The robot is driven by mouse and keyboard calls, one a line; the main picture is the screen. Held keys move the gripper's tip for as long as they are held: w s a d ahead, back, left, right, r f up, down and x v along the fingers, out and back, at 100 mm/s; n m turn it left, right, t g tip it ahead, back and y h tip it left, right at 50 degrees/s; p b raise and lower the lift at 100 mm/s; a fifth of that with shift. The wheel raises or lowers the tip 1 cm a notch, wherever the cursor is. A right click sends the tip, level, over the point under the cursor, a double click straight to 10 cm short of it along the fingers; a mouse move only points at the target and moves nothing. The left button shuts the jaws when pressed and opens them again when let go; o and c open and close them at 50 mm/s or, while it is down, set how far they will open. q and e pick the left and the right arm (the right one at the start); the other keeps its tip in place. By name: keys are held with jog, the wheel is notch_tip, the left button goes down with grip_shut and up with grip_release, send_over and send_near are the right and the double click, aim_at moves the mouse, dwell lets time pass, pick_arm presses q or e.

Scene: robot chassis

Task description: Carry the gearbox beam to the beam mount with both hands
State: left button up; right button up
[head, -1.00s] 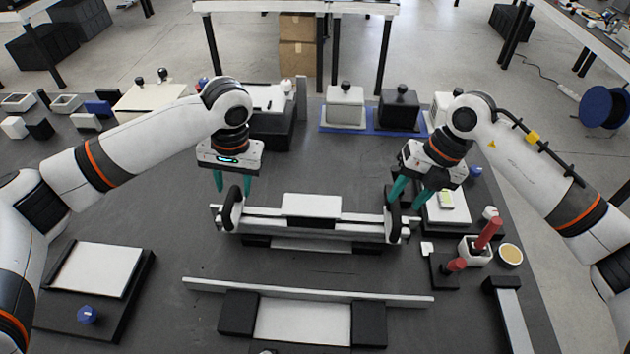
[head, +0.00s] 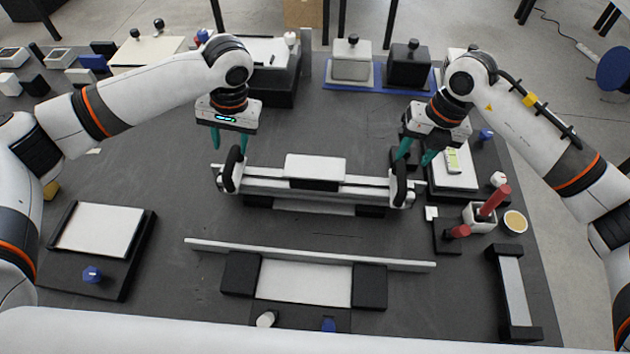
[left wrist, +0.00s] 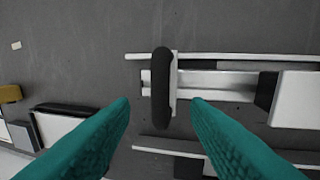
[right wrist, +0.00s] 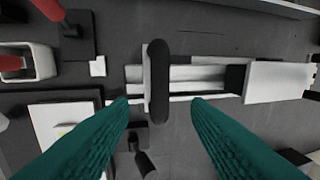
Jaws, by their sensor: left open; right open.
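The gearbox beam (head: 270,178), a silver bar with a white block in its middle and an upright black handle at each end, lies level on a low support at mid-table. The beam mount (head: 303,283), seemingly the pair of black blocks with a pale plate between them, stands empty in front. My left gripper (head: 229,148) is open just above the left handle (left wrist: 161,88), which shows between its fingers in the left wrist view. My right gripper (head: 416,153) is open above the right handle (right wrist: 158,80), which shows between its fingers in the right wrist view. Neither visibly touches a handle.
A long thin grey rail (head: 310,254) lies between beam and mount. A white cup with a red-handled tool (head: 480,216) stands right of the beam. A black tray with a white panel (head: 100,230) is at left. Boxes on a blue mat (head: 380,82) stand behind.

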aim_at(231, 158)
pick_arm(q)
jog(key=f, duration=0.3)
jog(key=a+f, duration=0.1)
jog(key=f, duration=0.3)
jog(key=shift+a, duration=0.2)
pick_arm(e)
jog(key=f, duration=0.3)
jog(key=a+f, duration=0.1)
jog(key=f, duration=0.3)
jog(key=shift+a, duration=0.2)
pick_arm(q)
grip_shut()
pick_arm(e)
grip_shut()
